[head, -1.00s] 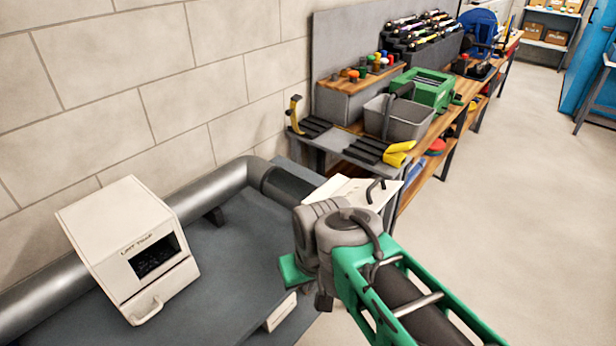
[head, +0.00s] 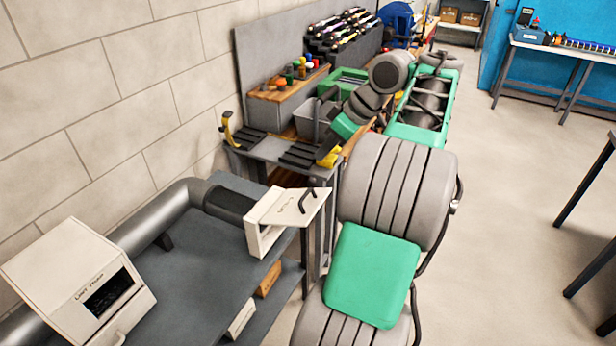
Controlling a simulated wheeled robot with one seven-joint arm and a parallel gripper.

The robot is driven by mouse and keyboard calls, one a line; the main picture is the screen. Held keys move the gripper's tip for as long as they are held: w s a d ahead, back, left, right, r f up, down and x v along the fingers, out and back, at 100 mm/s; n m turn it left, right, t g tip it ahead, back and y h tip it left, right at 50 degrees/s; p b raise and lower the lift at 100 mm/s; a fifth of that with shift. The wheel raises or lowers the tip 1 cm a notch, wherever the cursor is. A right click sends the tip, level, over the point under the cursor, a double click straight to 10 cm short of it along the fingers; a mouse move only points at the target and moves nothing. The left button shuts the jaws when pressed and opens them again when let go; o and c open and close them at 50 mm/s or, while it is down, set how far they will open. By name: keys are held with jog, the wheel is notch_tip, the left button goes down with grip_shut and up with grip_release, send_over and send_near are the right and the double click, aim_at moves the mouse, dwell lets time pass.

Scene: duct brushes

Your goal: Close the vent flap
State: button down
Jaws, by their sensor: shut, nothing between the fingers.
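A white lint trap box (head: 78,279) sits on the duct (head: 140,220) at left. Behind the flap, a bench carries a yellow-handled tool (head: 328,157), a grey bin (head: 308,120) and a green crate (head: 350,80). Open floor (head: 520,190) lies at right.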

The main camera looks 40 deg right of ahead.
jog(key=b, duration=0.4)
send_over(308, 206)
jog(key=f, duration=0.8)
jog(key=shift+w, duration=0.3)
jog(key=f, duration=0.3)
jog(key=shift+s+f, duration=0.2)
jog(key=shift+f, duration=0.1)
jog(key=shift+d+f, duration=0.1)
jog(key=shift+f, duration=0.3)
jog(key=shift+s+f, duration=0.1)
